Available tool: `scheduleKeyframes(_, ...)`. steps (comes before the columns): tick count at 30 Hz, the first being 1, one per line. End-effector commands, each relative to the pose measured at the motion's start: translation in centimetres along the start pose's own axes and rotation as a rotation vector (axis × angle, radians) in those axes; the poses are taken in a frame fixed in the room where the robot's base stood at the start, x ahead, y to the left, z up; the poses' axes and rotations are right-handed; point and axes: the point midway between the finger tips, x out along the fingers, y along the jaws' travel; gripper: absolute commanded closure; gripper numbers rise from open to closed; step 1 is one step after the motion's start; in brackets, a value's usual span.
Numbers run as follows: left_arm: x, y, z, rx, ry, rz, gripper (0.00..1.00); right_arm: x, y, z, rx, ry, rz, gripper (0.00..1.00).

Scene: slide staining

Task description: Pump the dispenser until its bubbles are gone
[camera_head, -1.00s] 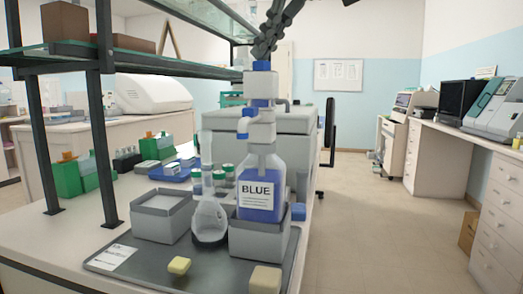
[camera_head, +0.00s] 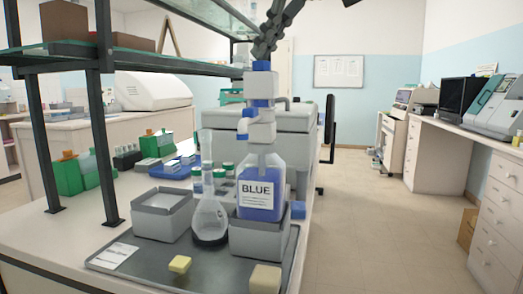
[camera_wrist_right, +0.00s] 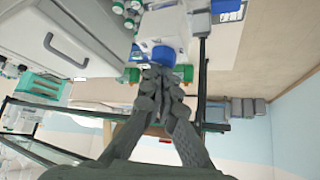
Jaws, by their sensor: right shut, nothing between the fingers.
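The dispenser is a clear bottle (camera_head: 262,190) labelled BLUE, with blue liquid inside and a stacked white-and-blue pump head. It stands upright in a grey open box. Bubbles cannot be made out. My right gripper (camera_head: 263,56) is shut and empty, its fingertips pointing down just above the pump's blue top cap (camera_head: 261,66). In the right wrist view the shut fingertips (camera_wrist_right: 160,70) are right by the blue cap (camera_wrist_right: 163,53); whether they touch cannot be told. A clear flask (camera_head: 209,215) with a dark base stands left of the bottle. My left gripper is out of view.
A dark tray (camera_head: 190,268) carries another grey box (camera_head: 160,222), a label card and two yellowish blocks. Behind are green-capped bottles and a blue rack (camera_head: 172,168). A glass shelf on dark posts (camera_head: 102,130) is at the left.

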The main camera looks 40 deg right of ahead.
Motion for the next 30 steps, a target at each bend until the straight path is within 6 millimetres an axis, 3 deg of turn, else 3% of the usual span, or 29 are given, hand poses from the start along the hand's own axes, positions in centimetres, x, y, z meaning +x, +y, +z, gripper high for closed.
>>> scheduleKeyframes(11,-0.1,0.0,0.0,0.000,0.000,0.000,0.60,0.2,0.0,0.2,0.000,-0.013,-0.001,1.00)
scheduleKeyframes(30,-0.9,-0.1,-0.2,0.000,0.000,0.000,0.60,-3.3,0.0,-2.8,0.000,-0.004,0.000,1.00)
